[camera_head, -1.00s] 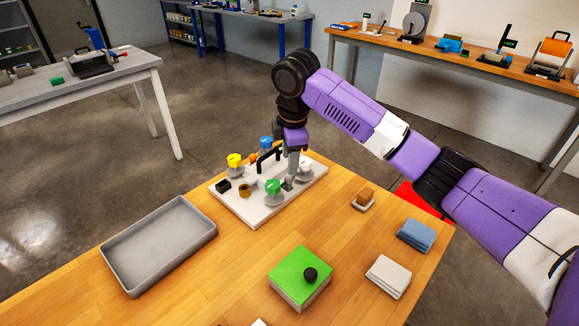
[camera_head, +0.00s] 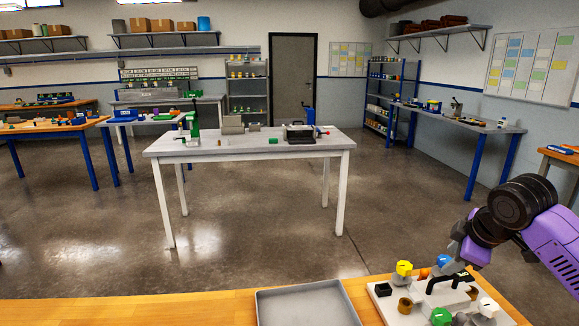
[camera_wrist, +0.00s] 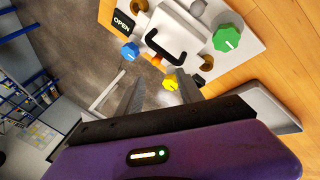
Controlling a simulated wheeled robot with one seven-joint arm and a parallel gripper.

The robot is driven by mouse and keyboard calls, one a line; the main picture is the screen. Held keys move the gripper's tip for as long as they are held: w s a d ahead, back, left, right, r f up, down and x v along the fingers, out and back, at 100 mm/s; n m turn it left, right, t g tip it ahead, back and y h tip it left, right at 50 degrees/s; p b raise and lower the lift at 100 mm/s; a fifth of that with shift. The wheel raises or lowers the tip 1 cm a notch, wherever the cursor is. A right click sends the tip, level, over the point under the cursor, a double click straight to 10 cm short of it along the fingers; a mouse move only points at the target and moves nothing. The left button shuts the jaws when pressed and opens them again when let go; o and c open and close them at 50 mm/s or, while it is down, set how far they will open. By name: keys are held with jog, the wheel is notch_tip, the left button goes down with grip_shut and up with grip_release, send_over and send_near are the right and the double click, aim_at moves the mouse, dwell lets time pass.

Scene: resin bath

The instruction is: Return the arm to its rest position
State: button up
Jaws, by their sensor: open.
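My gripper (camera_wrist: 160,84) is open and empty in the wrist view, its two grey fingers apart. The fingers seem clear of these parts.
A grey tray (camera_head: 300,292) sits left of the panel on the wooden table (camera_head: 150,308). Beyond open floor stands a white-legged bench (camera_head: 225,152) with devices on it. A blue-legged bench (camera_head: 480,128) is along the right wall.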

jog(key=w+a+r+m+t+y, duration=0.1)
jog(key=w+a+r+t+y, duration=0.1)
jog(key=w+a+r+t, duration=0.3)
jog(key=w+a+r+m+t+y, duration=0.1)
jog(key=a+m+t, duration=0.1)
jog(key=a, duration=0.4)
jog(key=s+a+m+t, duration=0.5)
jog(key=s+a+t, duration=0.1)
jog(key=a, duration=0.1)
jog(key=s+a+f+g, duration=0.1)
jog(key=s+f, duration=0.4)
jog(key=s, duration=1.1)
jog(key=s+a+f+m+g+h, duration=0.1)
jog(key=s+f, duration=0.4)
jog(key=s, duration=1.1)
jog(key=s+a+f+m+g+h, duration=0.1)
jog(key=s+f, duration=0.5)
jog(key=s, duration=0.9)
jog(key=shift+s+a+f+g, duration=0.1)
jog(key=shift+s+a+g, duration=0.3)
jog(key=shift+a+g, duration=0.25)
jog(key=shift+w+a, duration=0.1)
jog(key=shift+a, duration=0.05)
